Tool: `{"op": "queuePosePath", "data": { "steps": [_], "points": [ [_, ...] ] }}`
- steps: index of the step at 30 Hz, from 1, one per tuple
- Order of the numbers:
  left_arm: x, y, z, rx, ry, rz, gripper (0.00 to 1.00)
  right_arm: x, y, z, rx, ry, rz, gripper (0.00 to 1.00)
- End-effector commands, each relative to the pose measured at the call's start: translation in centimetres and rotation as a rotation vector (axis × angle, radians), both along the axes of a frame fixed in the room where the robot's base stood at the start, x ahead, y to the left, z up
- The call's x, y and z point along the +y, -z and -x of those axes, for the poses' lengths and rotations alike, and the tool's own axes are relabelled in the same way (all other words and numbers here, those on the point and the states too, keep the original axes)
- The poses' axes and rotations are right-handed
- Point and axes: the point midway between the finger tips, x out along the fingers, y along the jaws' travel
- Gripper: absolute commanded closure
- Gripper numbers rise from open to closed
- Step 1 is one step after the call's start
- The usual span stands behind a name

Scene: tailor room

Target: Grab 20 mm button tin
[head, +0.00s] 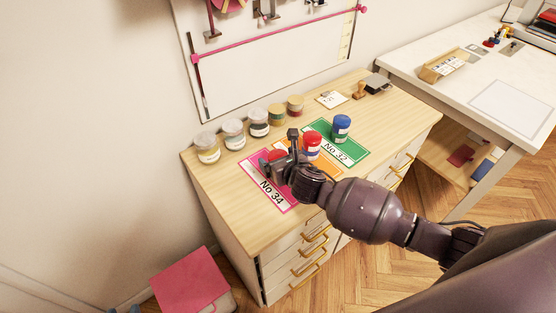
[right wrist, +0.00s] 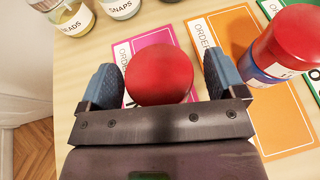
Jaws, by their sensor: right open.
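A tin with a round red lid (right wrist: 158,75) stands between the two blue-padded fingers of my right gripper (right wrist: 160,82), on the pink card. My right gripper is open around it; I cannot see a grip on it. In the head view the right gripper (head: 284,158) covers most of this tin. A second red-lidded tin with a blue body (head: 311,144) stands on the orange card, right of the gripper. A blue tin (head: 341,127) stands on the green card (head: 352,151). I cannot read a 20 mm label on any tin. My left gripper is not in view.
The pink No 34 card (head: 268,196) lies on the wooden cabinet top (head: 225,181). Several jars, one a clear jar (head: 207,148), line the back edge by the wall. A stamp (head: 359,90) is at the far right. A white table (head: 455,95) stands beyond.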

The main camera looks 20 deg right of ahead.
Motion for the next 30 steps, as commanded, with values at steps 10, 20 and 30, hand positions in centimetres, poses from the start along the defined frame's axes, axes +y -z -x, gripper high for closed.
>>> {"op": "queuePosePath", "data": {
  "steps": [10,20,30],
  "points": [
    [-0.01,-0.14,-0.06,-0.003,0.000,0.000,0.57,0.08,0.18,-0.33,0.001,-0.001,0.000,0.15],
    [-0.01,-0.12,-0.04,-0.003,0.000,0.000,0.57,0.07,0.18,-0.31,0.001,0.000,0.000,0.66],
    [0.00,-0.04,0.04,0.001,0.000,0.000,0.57,0.04,-0.44,-0.37,-0.001,0.000,0.000,0.67]
  ]
}}
